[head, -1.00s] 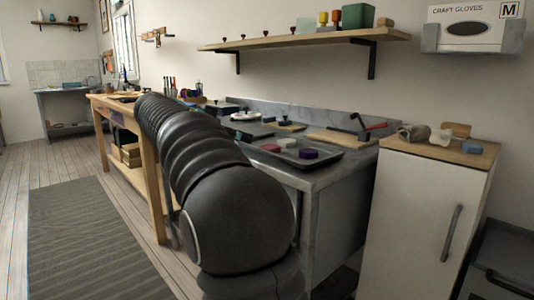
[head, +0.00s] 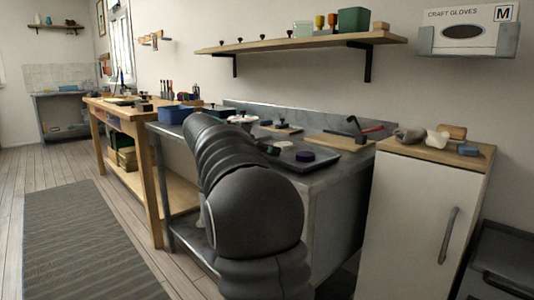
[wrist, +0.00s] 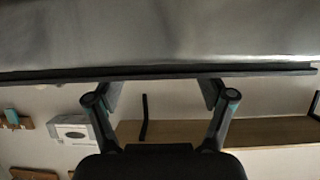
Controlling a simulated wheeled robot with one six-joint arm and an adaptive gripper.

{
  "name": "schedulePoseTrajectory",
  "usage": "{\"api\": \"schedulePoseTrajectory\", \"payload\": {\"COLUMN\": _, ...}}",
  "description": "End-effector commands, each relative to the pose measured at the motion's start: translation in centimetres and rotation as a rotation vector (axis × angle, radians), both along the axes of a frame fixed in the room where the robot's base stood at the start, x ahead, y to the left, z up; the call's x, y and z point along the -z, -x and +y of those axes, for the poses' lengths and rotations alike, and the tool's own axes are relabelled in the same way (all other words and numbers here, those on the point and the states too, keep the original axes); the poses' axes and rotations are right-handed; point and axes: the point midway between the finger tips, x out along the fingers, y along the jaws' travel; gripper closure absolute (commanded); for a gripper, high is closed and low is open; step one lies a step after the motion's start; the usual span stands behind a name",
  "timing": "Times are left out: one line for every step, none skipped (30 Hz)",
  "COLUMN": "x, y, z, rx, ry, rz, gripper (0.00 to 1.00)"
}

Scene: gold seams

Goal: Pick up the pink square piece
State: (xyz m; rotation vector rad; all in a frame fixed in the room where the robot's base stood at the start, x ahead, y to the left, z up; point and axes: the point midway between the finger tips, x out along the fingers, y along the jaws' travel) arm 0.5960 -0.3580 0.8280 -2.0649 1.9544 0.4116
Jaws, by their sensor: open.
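I cannot make out a pink square piece for sure in either view. In the head view a dark tray (head: 322,163) lies on the grey worktop and carries a round purple piece (head: 305,156) and a small pale piece (head: 284,144). My arm covers the left part of the tray and much of the worktop. My gripper (wrist: 161,88) is open and empty in the wrist view, its two fingers wide apart. A broad grey surface with a dark edge (wrist: 160,72) fills the top of that view, close to the fingertips. In the head view my gripper is mostly hidden behind my arm.
A wooden board (head: 336,141) with a red-handled tool lies behind the tray. A white cabinet (head: 421,215) with several small objects on top stands at the right. A wall shelf (head: 300,44) hangs above. A wooden workbench (head: 125,115) stands left; the floor (head: 50,165) there is open.

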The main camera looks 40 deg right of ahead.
Motion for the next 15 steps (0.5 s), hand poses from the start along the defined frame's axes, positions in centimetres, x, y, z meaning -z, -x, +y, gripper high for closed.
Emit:
{"api": "schedulePoseTrajectory", "payload": {"x": 0.20, "y": 0.01, "z": -0.54, "rx": 0.001, "ry": 0.000, "rz": 0.000, "gripper": 0.19}}
{"api": "schedulePoseTrajectory", "payload": {"x": 0.26, "y": -0.03, "z": -0.69, "rx": 0.000, "ry": 0.000, "rz": 0.000, "gripper": 0.19}}
{"api": "schedulePoseTrajectory", "payload": {"x": 0.32, "y": -0.06, "z": -0.81, "rx": -0.001, "ry": 0.000, "rz": 0.000, "gripper": 0.19}}
{"api": "schedulePoseTrajectory", "payload": {"x": 0.34, "y": -0.08, "z": -0.83, "rx": -0.001, "ry": 0.000, "rz": 0.000, "gripper": 0.19}}
{"api": "schedulePoseTrajectory", "payload": {"x": 0.34, "y": -0.09, "z": -0.83, "rx": -0.001, "ry": 0.000, "rz": 0.000, "gripper": 0.19}}
{"api": "schedulePoseTrajectory", "payload": {"x": 0.34, "y": -0.08, "z": -0.81, "rx": -0.002, "ry": 0.000, "rz": -0.001, "gripper": 0.19}}
{"api": "schedulePoseTrajectory", "payload": {"x": 0.33, "y": -0.08, "z": -0.80, "rx": -0.001, "ry": 0.000, "rz": 0.000, "gripper": 0.19}}
{"api": "schedulePoseTrajectory", "payload": {"x": 0.33, "y": -0.08, "z": -0.79, "rx": -0.001, "ry": 0.000, "rz": 0.000, "gripper": 0.19}}
{"api": "schedulePoseTrajectory", "payload": {"x": 0.33, "y": -0.07, "z": -0.79, "rx": -0.001, "ry": 0.000, "rz": 0.000, "gripper": 0.21}}
{"api": "schedulePoseTrajectory", "payload": {"x": 0.32, "y": -0.07, "z": -0.80, "rx": -0.001, "ry": 0.000, "rz": 0.000, "gripper": 0.29}}
{"api": "schedulePoseTrajectory", "payload": {"x": 0.33, "y": -0.07, "z": -0.79, "rx": -0.001, "ry": 0.000, "rz": 0.000, "gripper": 0.36}}
{"api": "schedulePoseTrajectory", "payload": {"x": 0.32, "y": -0.07, "z": -0.79, "rx": -0.001, "ry": 0.000, "rz": 0.000, "gripper": 0.46}}
{"api": "schedulePoseTrajectory", "payload": {"x": 0.32, "y": -0.07, "z": -0.79, "rx": -0.001, "ry": 0.000, "rz": 0.000, "gripper": 0.54}}
{"api": "schedulePoseTrajectory", "payload": {"x": 0.32, "y": -0.07, "z": -0.79, "rx": -0.001, "ry": 0.000, "rz": 0.000, "gripper": 0.61}}
{"api": "schedulePoseTrajectory", "payload": {"x": 0.32, "y": -0.07, "z": -0.79, "rx": -0.001, "ry": 0.000, "rz": 0.000, "gripper": 0.71}}
